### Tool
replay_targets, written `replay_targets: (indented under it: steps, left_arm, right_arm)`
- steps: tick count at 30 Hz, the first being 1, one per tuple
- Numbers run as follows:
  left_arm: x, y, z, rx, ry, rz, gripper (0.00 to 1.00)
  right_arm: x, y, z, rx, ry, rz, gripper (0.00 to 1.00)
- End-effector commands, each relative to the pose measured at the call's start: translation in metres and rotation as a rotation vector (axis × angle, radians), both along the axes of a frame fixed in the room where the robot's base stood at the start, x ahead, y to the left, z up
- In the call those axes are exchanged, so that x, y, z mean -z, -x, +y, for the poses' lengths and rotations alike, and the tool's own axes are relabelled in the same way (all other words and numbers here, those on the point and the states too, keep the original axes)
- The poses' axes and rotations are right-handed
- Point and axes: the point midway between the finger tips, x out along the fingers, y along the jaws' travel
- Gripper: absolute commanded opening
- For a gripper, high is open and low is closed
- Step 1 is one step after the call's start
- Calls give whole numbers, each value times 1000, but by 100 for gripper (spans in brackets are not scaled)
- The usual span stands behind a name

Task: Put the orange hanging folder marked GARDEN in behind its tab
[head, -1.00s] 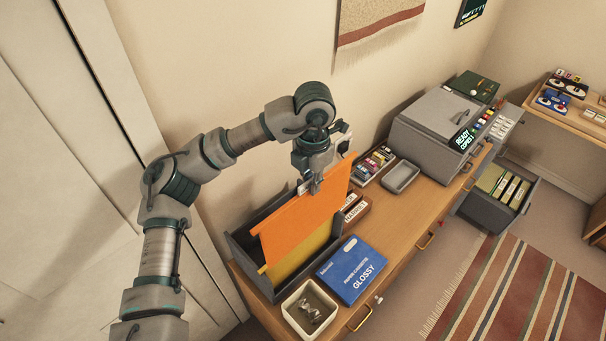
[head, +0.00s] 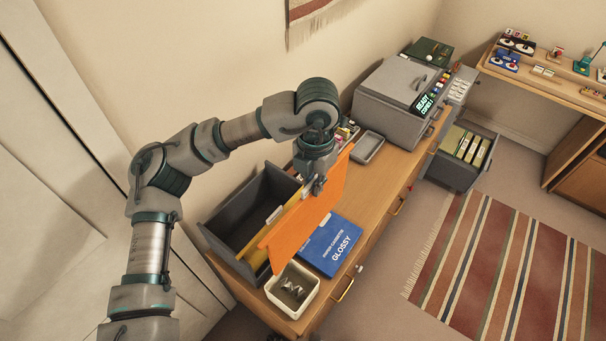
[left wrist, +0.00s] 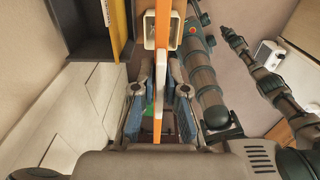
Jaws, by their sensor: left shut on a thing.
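The orange folder (head: 305,225) hangs from my left gripper (head: 318,186), which is shut on its upper edge. The folder is tilted in the head view, and its lettering cannot be read. It hangs over the right side of a dark grey open file box (head: 222,222), in front of the blue box. A yellow folder (head: 258,250) stands in the file box by its right wall, with a white tab (head: 273,215) beside it. In the left wrist view the orange folder (left wrist: 181,30) shows edge-on between the fingers, right of the file box (left wrist: 78,42).
A blue box marked GLOSSY (head: 330,246) and a white tray of metal clips (head: 293,288) lie right of and before the file box. A grey tray (head: 368,147) and a grey machine (head: 398,100) stand farther back. The wall is close behind.

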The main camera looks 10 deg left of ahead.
Motion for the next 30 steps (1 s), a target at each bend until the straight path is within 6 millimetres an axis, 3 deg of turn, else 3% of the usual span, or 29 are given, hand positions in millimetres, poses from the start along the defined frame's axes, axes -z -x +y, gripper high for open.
replay_targets:
  steps: [12,30]
  left_arm:
    - [0,20,-34,2,0,0,0]
    - [0,22,-37,0,0,0,0]
  right_arm:
    - [0,0,-1,-1,1,0,0]
    - [0,0,-2,-1,2,0,0]
